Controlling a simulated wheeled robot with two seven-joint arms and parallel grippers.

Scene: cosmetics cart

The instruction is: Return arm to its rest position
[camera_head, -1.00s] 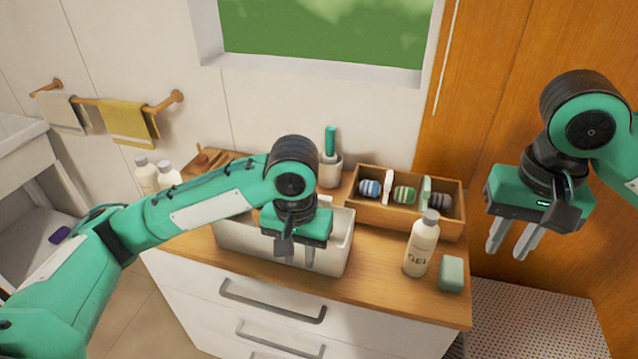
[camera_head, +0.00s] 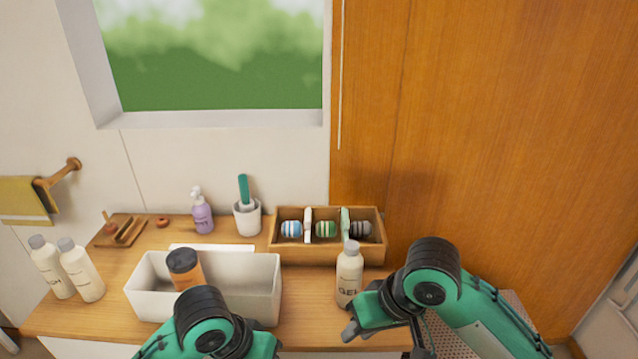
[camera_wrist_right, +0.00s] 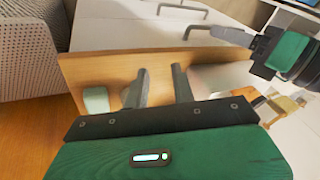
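My right arm comes in at the lower right of the head view. Its gripper (camera_head: 372,322) is low beside the gel bottle, partly hidden by its own wrist. In the right wrist view its two fingers (camera_wrist_right: 158,88) stand apart with nothing between them, over the wooden counter. My left arm shows in the head view only as a wrist joint at the bottom, in front of the white bin; its gripper is hidden there. Part of the left gripper (camera_wrist_right: 262,48) appears at the upper right of the right wrist view, its finger gap unclear.
The white bin (camera_head: 262,300) holds an orange jar with a dark lid (camera_head: 186,268). The gel bottle (camera_head: 349,275) stands upright near the right arm. Behind are a wooden divided box (camera_head: 380,255), a cup (camera_head: 247,218) and a purple pump bottle (camera_head: 201,212). Two white bottles (camera_head: 82,272) stand left.

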